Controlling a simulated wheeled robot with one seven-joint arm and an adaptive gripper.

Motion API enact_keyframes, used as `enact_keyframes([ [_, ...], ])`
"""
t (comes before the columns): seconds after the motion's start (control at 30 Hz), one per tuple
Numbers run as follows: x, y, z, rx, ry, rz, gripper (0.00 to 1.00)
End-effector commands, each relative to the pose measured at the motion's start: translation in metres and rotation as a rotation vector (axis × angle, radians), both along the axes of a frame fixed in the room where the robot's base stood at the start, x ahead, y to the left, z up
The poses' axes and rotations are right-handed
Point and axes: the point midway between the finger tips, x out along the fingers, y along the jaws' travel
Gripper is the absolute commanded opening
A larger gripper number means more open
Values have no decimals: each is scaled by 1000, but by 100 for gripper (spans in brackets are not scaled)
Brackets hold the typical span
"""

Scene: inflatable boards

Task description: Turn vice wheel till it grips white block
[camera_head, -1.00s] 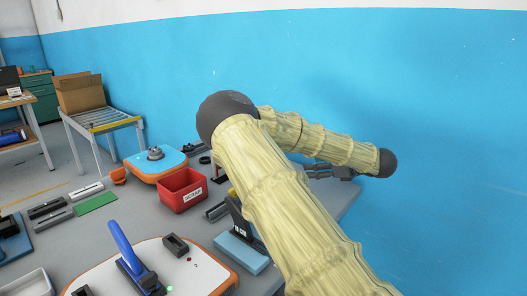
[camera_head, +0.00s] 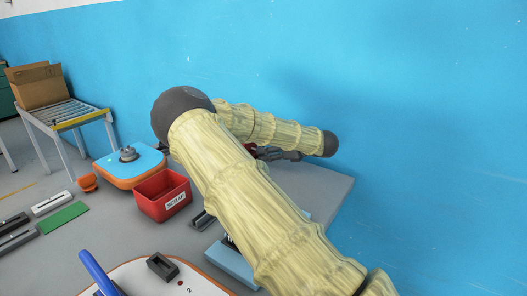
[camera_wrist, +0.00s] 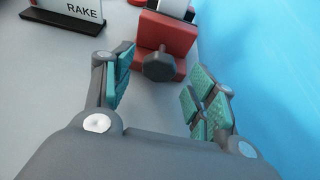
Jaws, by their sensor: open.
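The red vice (camera_wrist: 167,35) is at the top middle of the wrist view. Its dark lobed wheel (camera_wrist: 158,66) faces my gripper. A white block (camera_wrist: 174,7) shows at the top edge, over the vice; whether the jaws touch it cannot be told. My gripper (camera_wrist: 165,88) is open, with teal pads on either side of the wheel's line and apart from it. In the head view my gripper (camera_head: 278,155) is small and partly hidden behind my arm, beside a bit of red.
A sign reading RAKE (camera_wrist: 75,12) stands left of the vice in the wrist view. The blue wall (camera_wrist: 265,60) is close on the right. In the head view, a red scrap bin (camera_head: 163,195) and a blue-topped orange board (camera_head: 130,165) stand left of my arm.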

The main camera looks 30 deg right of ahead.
Motion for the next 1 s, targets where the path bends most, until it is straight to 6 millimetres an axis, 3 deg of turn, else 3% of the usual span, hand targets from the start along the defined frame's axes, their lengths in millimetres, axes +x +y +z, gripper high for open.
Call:
enact_keyframes([
  [0.23, 20, 7, -8, -1, -1, -1, 57],
  [0.6, 23, 8, -10, 0, -1, -2, 57],
  [0.87, 22, 8, -10, -1, -1, -3, 12],
  [1.0, 22, 9, -9, 1, -1, -3, 12],
])
